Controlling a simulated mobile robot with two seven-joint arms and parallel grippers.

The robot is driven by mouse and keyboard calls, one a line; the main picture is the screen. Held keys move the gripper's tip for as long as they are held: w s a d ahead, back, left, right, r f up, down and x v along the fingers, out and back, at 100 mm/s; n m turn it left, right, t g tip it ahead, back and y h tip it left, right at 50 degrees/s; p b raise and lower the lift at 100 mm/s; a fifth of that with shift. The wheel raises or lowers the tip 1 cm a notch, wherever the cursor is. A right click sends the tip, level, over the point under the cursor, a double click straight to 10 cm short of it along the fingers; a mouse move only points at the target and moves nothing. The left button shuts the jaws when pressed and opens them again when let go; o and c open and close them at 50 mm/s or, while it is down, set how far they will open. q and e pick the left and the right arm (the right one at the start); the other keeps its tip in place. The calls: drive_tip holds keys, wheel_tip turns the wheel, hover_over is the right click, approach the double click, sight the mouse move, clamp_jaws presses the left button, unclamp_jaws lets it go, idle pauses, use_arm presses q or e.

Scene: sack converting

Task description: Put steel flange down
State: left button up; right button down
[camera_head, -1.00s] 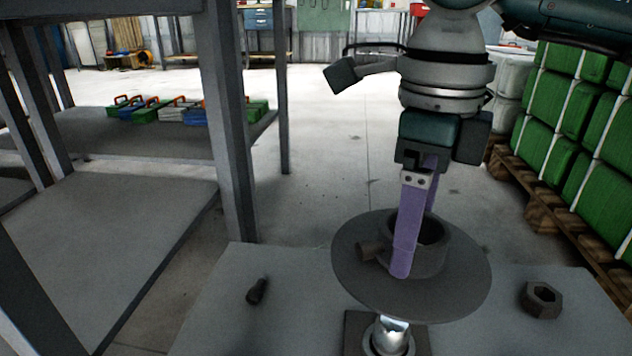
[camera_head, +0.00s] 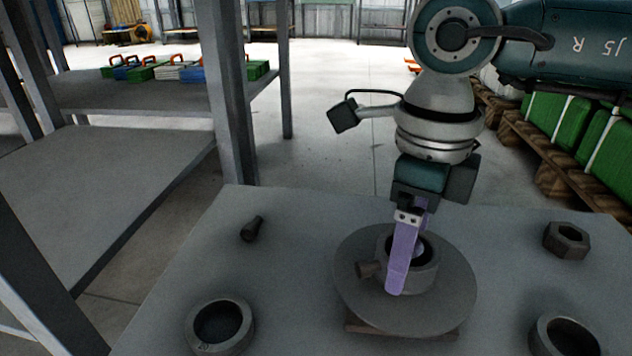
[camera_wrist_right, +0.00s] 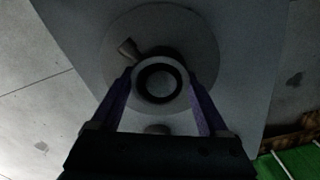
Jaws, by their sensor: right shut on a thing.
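The steel flange (camera_head: 450,292) is a wide grey disc with a raised round hub and a short side stub. It is low over the table, around an upright post; a pale rounded top shows inside the hub. A square base plate (camera_head: 362,328) shows under its near edge. Whether the disc touches this plate I cannot tell. My right gripper (camera_head: 408,272) points down with its purple fingers shut on the hub. In the right wrist view the fingers are on either side of the hub ring, and the flange disc (camera_wrist_right: 200,42) spreads beyond it. My left gripper is out of view.
On the grey table (camera_head: 285,290) lie a dark bolt (camera_head: 252,229), a hex nut (camera_head: 567,240) and two rings, at left (camera_head: 220,326) and right (camera_head: 566,338). A shelf rack post (camera_head: 232,110) stands left. Green bundles on pallets (camera_head: 590,130) stand at right.

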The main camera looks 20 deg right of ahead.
drive_tip(key=shift+a, duration=0.1)
drive_tip(key=shift+w+f, duration=0.1)
drive_tip(key=shift+f, duration=0.4)
drive_tip(key=shift+c, duration=1)
unclamp_jaws()
drive_tip(key=shift+o, duration=1)
